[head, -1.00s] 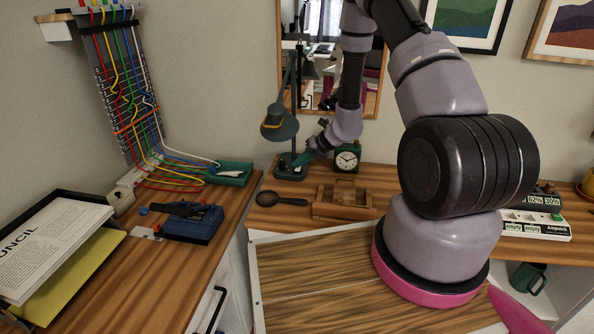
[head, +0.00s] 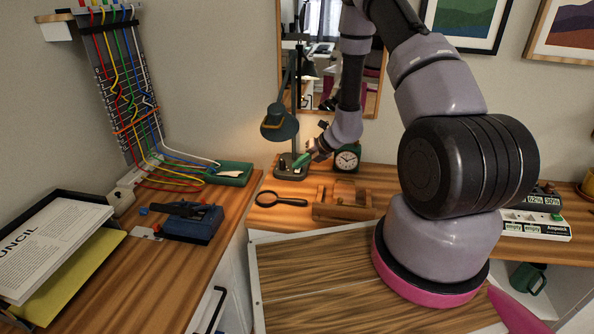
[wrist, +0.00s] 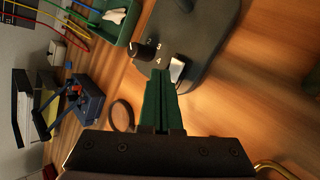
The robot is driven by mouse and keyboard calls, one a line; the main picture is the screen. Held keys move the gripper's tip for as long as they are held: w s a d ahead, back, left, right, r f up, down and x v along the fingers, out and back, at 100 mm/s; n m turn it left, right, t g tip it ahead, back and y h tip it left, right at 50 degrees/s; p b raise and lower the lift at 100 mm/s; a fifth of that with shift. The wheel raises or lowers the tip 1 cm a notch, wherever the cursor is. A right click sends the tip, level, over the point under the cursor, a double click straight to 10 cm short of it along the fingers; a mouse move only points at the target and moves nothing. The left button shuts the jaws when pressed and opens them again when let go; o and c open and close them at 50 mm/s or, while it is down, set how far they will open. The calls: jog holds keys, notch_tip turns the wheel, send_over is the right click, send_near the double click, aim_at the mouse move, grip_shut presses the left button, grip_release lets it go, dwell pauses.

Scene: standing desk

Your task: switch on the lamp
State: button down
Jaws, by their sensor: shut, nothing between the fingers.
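The desk lamp (head: 279,124) is dark green-grey with a shaded head, and warm light falls on the desk around it. Its base (head: 290,172) stands on the desk by the wall, and the base also shows at the top of the wrist view (wrist: 208,40). On the base are a black knob (wrist: 145,50) beside the numbers 3 and 4, and a pale metallic switch piece (wrist: 178,68). My gripper (wrist: 161,78) has green fingers pressed together, with nothing between them. The fingertips are right at the switch piece; whether they touch cannot be told. In the head view my gripper (head: 303,160) is beside the base.
A green alarm clock (head: 347,158) stands just right of my gripper. A magnifying glass (head: 281,199) and a wooden holder (head: 343,203) lie in front of the base. A green tray (head: 229,173) and cables are to the left.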

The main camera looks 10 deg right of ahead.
aim_at(301, 172)
jog(key=shift+w+r, duration=0.1)
jog(key=shift+r, duration=0.65)
jog(key=r, duration=0.5)
jog(key=shift+w+d, duration=0.2)
jog(key=shift+w, duration=0.15)
